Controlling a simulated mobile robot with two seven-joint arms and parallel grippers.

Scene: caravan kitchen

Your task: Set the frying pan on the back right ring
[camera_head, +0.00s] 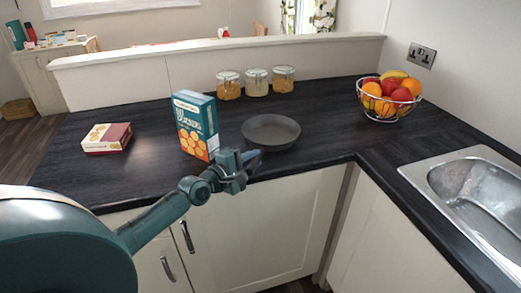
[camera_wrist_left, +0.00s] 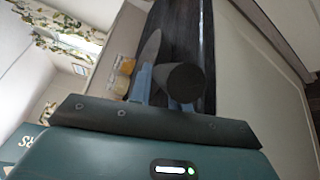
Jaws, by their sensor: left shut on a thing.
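The frying pan (camera_head: 271,130) is dark grey and round, over the black worktop near its front edge. I cannot tell whether it touches the worktop. My left gripper (camera_head: 253,158) is at the pan's near side, shut on its handle. In the left wrist view the dark handle end (camera_wrist_left: 184,82) sits at the blue fingers (camera_wrist_left: 166,92), with a thin edge of the pan (camera_wrist_left: 151,46) beyond. The fingers mostly hide the handle in the head view. No hob or ring is in view. My right gripper is not in view.
A teal cracker box (camera_head: 196,125) stands just left of the pan. A small red and cream box (camera_head: 107,138) lies further left. Several jars (camera_head: 256,82) stand behind. A fruit basket (camera_head: 389,98) and a steel sink (camera_head: 470,185) are at the right. Worktop (camera_head: 330,118) between pan and basket is clear.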

